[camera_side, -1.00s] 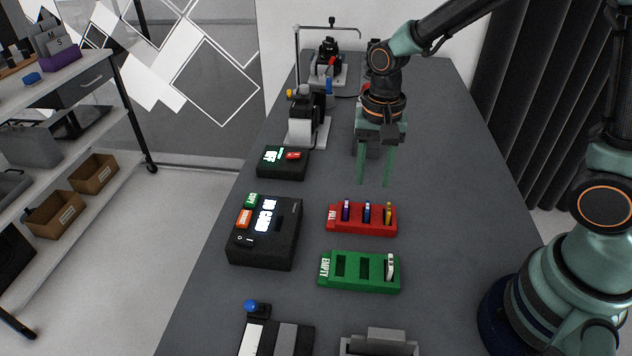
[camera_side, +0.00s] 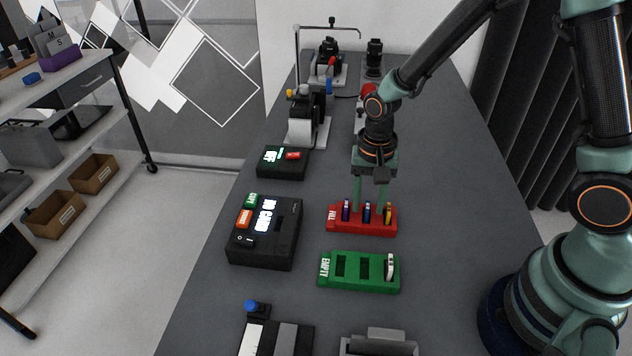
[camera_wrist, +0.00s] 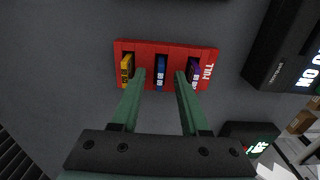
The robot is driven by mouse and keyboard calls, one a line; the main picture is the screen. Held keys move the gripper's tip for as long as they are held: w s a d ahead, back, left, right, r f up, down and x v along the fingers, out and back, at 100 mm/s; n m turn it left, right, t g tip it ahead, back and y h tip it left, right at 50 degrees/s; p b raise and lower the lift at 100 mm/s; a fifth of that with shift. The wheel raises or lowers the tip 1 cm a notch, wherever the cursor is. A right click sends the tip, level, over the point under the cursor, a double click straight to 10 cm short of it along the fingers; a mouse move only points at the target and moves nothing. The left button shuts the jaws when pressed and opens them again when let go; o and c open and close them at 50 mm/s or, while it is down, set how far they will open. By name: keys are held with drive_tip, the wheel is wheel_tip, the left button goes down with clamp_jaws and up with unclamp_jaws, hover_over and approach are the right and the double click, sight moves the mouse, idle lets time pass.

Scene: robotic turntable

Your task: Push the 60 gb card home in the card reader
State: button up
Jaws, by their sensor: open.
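The card reader (camera_side: 285,243) is a black box left of the trays; its lit display reads NO CARD. Part of it shows at the right edge of the wrist view (camera_wrist: 270,45). The red FULL tray (camera_side: 345,229) holds a purple card (camera_side: 346,210), a blue card (camera_side: 367,212) and a yellow card (camera_side: 388,213), all upright in slots. My gripper (camera_side: 370,203) is open, pointing down over this tray. In the wrist view its fingertips (camera_wrist: 160,76) lie either side of the blue card (camera_wrist: 160,66); the card's small lettering is hard to read.
The green EMPTY tray (camera_side: 352,284) holds one white card (camera_side: 390,266) in its right slot; its other slots are bare. A small black box with a lit screen (camera_side: 283,172) stands behind the reader. Other devices stand at the table's far end and front edge.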

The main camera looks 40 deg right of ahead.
sight(367, 205)
clamp_jaws()
drive_tip(key=shift+r, duration=0.15)
wheel_tip(367, 205, up, 19)
drive_tip(key=w+a+f, duration=0.3)
drive_tip(key=a+f, duration=0.1)
drive_tip(key=a, duration=0.4)
drive_tip(key=w+a+f, duration=0.4)
drive_tip(key=a, duration=0.4)
drive_tip(key=shift+a, duration=0.35)
